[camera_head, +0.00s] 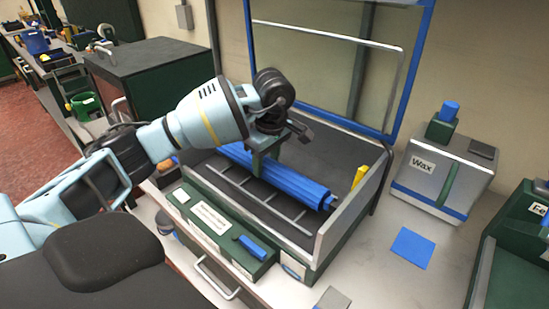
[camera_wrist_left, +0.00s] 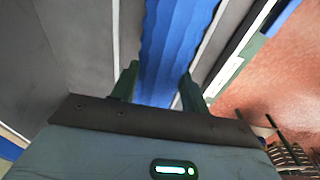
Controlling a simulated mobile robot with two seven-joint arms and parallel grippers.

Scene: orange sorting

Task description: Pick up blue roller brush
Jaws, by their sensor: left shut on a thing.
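The blue roller brush (camera_head: 300,188) is a long ribbed blue cylinder lying across the front part of the grey sorting machine (camera_head: 330,235). My left gripper (camera_head: 264,158) points down onto the brush near its middle and is shut on it. In the left wrist view, the brush (camera_wrist_left: 176,45) runs between the two dark green fingers of my left gripper (camera_wrist_left: 160,80), one on each side. The gripper hides part of the brush in the head view. I cannot tell whether the brush is lifted. My right gripper is not in view.
The machine's raised lid frame (camera_head: 330,40) stands behind the brush. A grey side wall and a yellow part (camera_head: 359,176) are near its right end. A Wax box (camera_head: 440,175) and a blue square (camera_head: 412,248) are on the counter at right. A dark green cabinet (camera_head: 150,75) stands behind my arm.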

